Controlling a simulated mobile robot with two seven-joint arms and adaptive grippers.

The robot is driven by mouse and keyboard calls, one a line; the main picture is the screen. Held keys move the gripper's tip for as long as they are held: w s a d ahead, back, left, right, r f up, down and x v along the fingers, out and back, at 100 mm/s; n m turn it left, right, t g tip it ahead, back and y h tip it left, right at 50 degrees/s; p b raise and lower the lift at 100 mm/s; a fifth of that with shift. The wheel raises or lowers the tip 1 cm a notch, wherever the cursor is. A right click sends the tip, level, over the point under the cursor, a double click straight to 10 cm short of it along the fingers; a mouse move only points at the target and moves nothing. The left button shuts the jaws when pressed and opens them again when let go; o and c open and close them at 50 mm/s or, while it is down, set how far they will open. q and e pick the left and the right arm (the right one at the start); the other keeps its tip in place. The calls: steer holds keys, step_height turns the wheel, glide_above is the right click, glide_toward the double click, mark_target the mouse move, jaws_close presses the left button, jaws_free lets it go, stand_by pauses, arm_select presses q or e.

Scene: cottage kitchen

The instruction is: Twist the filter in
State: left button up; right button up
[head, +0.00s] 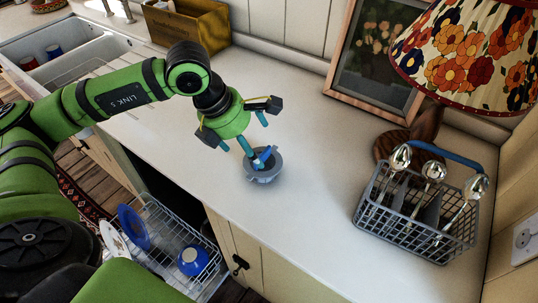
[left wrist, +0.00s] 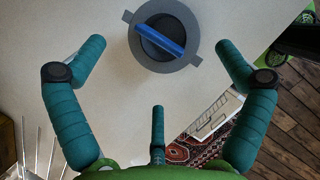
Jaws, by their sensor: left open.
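The filter (head: 263,166) is a grey round piece with a flat flange, side tabs and a blue bar handle (head: 266,153) across its top. It rests on the white worktop near the front edge. In the left wrist view the filter (left wrist: 163,36) lies beyond the fingertips, with its blue handle slanting down to the right. My left gripper (head: 249,131) is above the filter in the head view. Its teal fingers (left wrist: 157,80) are spread wide and hold nothing. I cannot tell whether one fingertip touches the filter. My right gripper is not in view.
A grey cutlery basket (head: 418,214) with several spoons stands at the right, before a flowered lamp (head: 470,50) and a picture frame (head: 375,65). A wooden box (head: 187,22) and sink (head: 75,50) are at the back left. A dish rack (head: 165,240) is below the worktop.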

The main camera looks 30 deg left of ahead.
arm_select(q)
steer(key=shift+f, duration=0.25)
steer(key=shift+p+x, duration=0.75)
steer(key=shift+x, duration=0.05)
steer(key=p+x, duration=0.1)
steer(key=x, duration=0.2)
steer(key=shift+d+f+p, duration=0.2)
steer(key=shift+f+p, duration=0.1)
steer(key=shift+f, duration=0.05)
steer(key=shift+w+f, duration=0.1)
steer(key=shift+f, duration=0.35)
steer(key=c, duration=1)
steer(key=shift+d, duration=0.1)
steer(key=shift+c, duration=0.8)
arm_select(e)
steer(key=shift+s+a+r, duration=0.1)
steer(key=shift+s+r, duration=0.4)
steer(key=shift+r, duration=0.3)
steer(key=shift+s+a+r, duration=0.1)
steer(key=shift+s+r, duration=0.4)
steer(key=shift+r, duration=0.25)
